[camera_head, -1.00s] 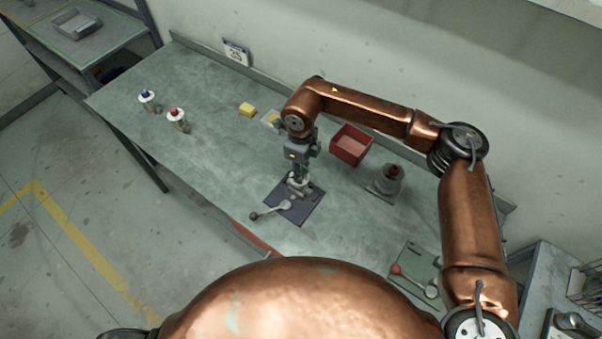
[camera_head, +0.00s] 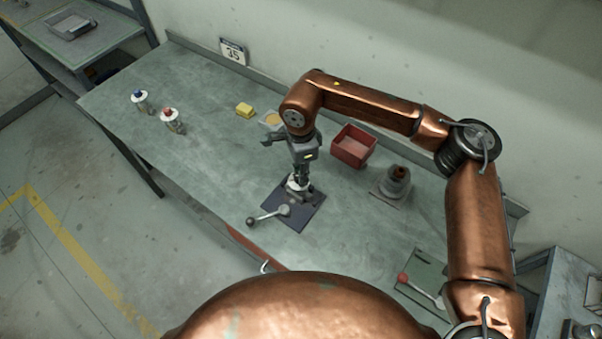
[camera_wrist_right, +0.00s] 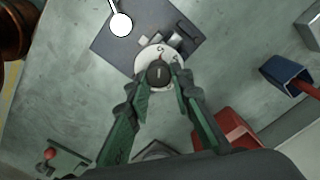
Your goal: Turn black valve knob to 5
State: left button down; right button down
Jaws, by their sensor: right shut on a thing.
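The black valve knob (camera_wrist_right: 158,74) sits on a white dial (camera_wrist_right: 150,57) with dark markings around its rim, too small to read surely. A pale pointer line shows on the knob. The valve stands on a dark base plate (camera_head: 308,208) on the bench. My right gripper (camera_wrist_right: 160,84) is shut on the knob, with a green finger on each side of it. In the head view the right gripper (camera_head: 299,180) points down onto the valve and hides most of the knob. My left gripper is not in view.
A lever with a ball end (camera_head: 266,215) lies beside the valve on its plate. A red bin (camera_head: 353,147), a grey fitting (camera_head: 395,182) and a red-knobbed lever (camera_head: 420,289) are to the right. A yellow block (camera_head: 244,110) and two small valves (camera_head: 171,119) stand left. The bench's left part is mostly clear.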

jog(key=shift+s+a+f+n, duration=0.1)
jog(key=shift+s+f+n, duration=0.05)
jog(key=shift+n, duration=0.15)
dwell(0.4)
jog(key=c, duration=1.7)
grip_release()
notch_tip(320, 180, up, 12)
jog(key=shift+r, duration=0.1)
